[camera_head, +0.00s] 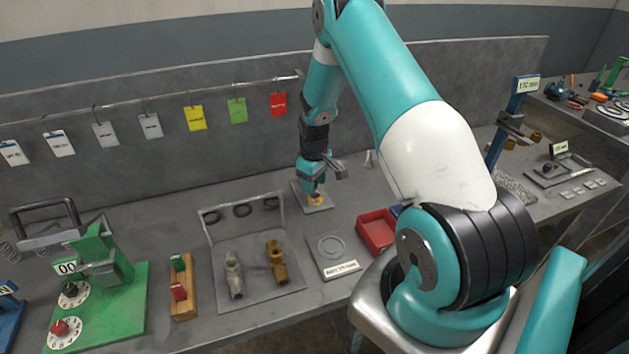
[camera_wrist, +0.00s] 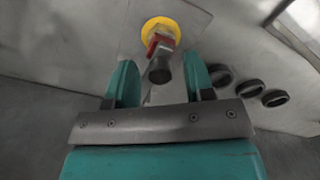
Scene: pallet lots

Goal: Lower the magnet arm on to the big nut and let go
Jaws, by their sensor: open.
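A yellow round piece (camera_wrist: 176,27) with a red part (camera_wrist: 158,40) and a dark stub (camera_wrist: 159,70) stands on a pale plate (camera_wrist: 125,38) in the wrist view. In the head view the yellow piece (camera_head: 316,199) sits on its small plate (camera_head: 322,208) near the back of the bench. My gripper (camera_wrist: 160,78) is open, its two fingers on either side of the dark stub's end, with gaps showing. In the head view my gripper (camera_head: 312,190) is just above the yellow piece and partly hides it. I cannot clearly pick out a magnet arm or big nut.
A rack with dark rings (camera_head: 242,211) and two valve-like fittings (camera_head: 276,262) stands to the left. A labelled plate (camera_head: 340,268) and a red tray (camera_head: 376,232) lie in front. Coloured tags (camera_head: 237,111) hang along the back wall. A blue post (camera_head: 505,125) stands right.

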